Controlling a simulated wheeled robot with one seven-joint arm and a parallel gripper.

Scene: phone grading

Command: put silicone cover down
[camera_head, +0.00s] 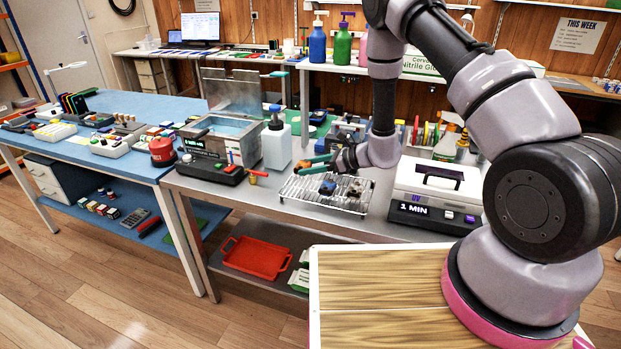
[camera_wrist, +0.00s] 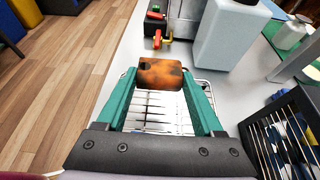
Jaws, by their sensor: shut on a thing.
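The silicone cover (camera_wrist: 161,73) shows in the wrist view as a mottled orange-brown case with a dark camera opening at its left. My gripper (camera_wrist: 160,78) is shut on it, with one teal finger at each side. In the head view my gripper (camera_head: 309,164) is over the left part of the wire rack (camera_head: 350,202). The rack also shows below the fingers in the wrist view (camera_wrist: 150,117). I cannot tell whether the cover touches the rack. A small dark-blue item (camera_head: 327,187) appears on the rack in the head view.
A white bottle (camera_head: 276,146) and a steel bath (camera_head: 222,135) stand left of the rack. A UV box (camera_head: 438,193) stands to the right. A dark slotted holder (camera_wrist: 285,130) is close on the right in the wrist view.

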